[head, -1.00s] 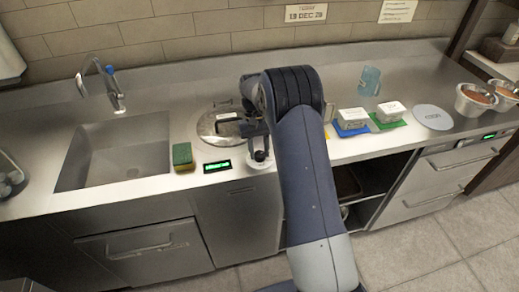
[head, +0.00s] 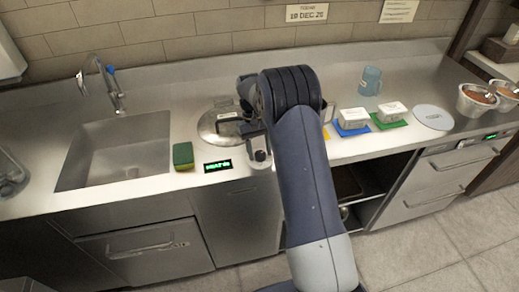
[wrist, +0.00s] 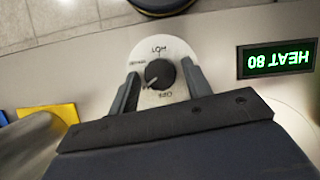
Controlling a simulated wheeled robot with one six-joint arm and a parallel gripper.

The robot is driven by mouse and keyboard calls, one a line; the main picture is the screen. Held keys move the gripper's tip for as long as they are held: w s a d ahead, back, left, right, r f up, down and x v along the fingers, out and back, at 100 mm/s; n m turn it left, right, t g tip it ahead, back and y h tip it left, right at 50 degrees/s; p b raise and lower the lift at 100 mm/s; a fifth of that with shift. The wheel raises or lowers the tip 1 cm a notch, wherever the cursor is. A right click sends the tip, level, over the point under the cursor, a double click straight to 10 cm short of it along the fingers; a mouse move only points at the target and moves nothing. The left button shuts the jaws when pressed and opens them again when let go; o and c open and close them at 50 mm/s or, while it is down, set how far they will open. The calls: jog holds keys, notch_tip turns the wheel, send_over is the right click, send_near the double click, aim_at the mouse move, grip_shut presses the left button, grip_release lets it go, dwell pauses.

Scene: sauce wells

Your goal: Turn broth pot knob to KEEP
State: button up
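The round dark knob (wrist: 160,74) sits on a pale dial plate (wrist: 158,101) with small printed labels. A display (wrist: 278,59) beside the dial reads HEAT 80, upside down in the wrist view. In the head view, the lidded pot (head: 217,124) is set in the counter behind the display (head: 217,166), and my arm partly covers the dial.
A green and yellow sponge (head: 183,156) lies left of the display, beside the sink (head: 115,155). White tubs on a blue mat (head: 352,130) and a green mat (head: 389,124) stand to the right. A blue jug (head: 370,80) stands behind them.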

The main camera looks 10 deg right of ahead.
jog(key=shift+o, duration=0.6)
jog(key=b+v, duration=0.1)
jog(key=v, duration=0.9)
jog(key=shift+w+r, duration=0.2)
jog(key=shift+r, duration=0.15)
jog(key=p+x, duration=0.1)
jog(key=x, duration=0.9)
jog(key=shift+s+f, duration=0.2)
jog(key=shift+f, duration=0.15)
